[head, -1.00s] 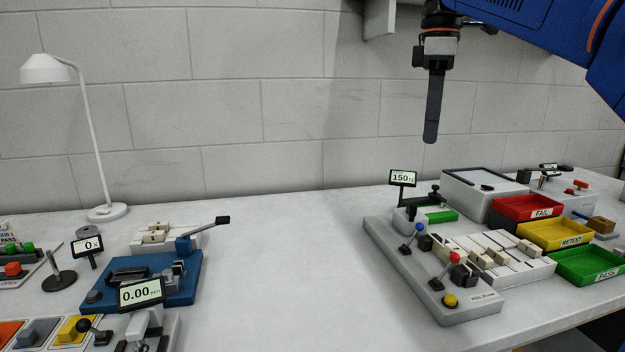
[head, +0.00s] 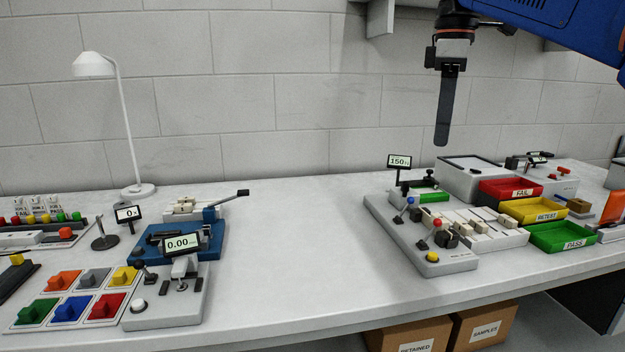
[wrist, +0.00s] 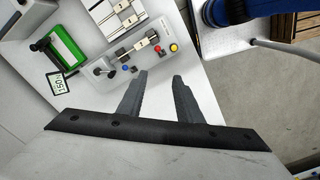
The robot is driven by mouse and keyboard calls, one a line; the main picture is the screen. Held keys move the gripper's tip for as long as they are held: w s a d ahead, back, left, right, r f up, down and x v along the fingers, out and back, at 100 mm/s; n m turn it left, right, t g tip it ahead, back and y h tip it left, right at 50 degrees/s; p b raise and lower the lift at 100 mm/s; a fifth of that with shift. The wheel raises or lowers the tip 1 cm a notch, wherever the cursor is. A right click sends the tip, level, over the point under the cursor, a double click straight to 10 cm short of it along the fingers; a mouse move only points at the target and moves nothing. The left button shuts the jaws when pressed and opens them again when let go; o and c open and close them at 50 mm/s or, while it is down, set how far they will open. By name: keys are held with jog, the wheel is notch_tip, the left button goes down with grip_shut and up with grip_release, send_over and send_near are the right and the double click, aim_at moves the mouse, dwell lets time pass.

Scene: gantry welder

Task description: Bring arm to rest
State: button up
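My gripper (head: 442,138) hangs pointing down from my blue arm at the upper right of the head view, in front of the wall and well above the bench. In that view its fingers overlap edge-on. In the wrist view my gripper (wrist: 160,75) shows two dark fingers apart with nothing between them. Below it in the head view is a grey test fixture (head: 400,232) with a red-knobbed lever, a blue-knobbed lever and a yellow button. The fixture also shows in the wrist view (wrist: 160,30). My gripper touches nothing that I can see.
The bench (head: 300,260) is clear in its middle. Red (head: 512,188), yellow (head: 535,211) and green (head: 560,238) trays stand at right. Cartons (head: 410,335) sit below the bench.

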jog(key=s+d+f+m+t, duration=0.1)
jog(key=s+f+m, duration=0.3)
jog(key=f, duration=0.8)
jog(key=s+d+f+m+t, duration=0.2)
jog(key=s+f+m, duration=0.2)
jog(key=s+f, duration=0.5)
jog(key=s+d+f+m+t, duration=0.1)
jog(key=s+f+m, duration=0.3)
jog(key=f, duration=1.2)
jog(key=s, duration=0.3)
jog(key=shift+d+m+t, duration=0.3)
jog(key=shift+d+m, duration=0.1)
jog(key=shift+c, duration=0.3)
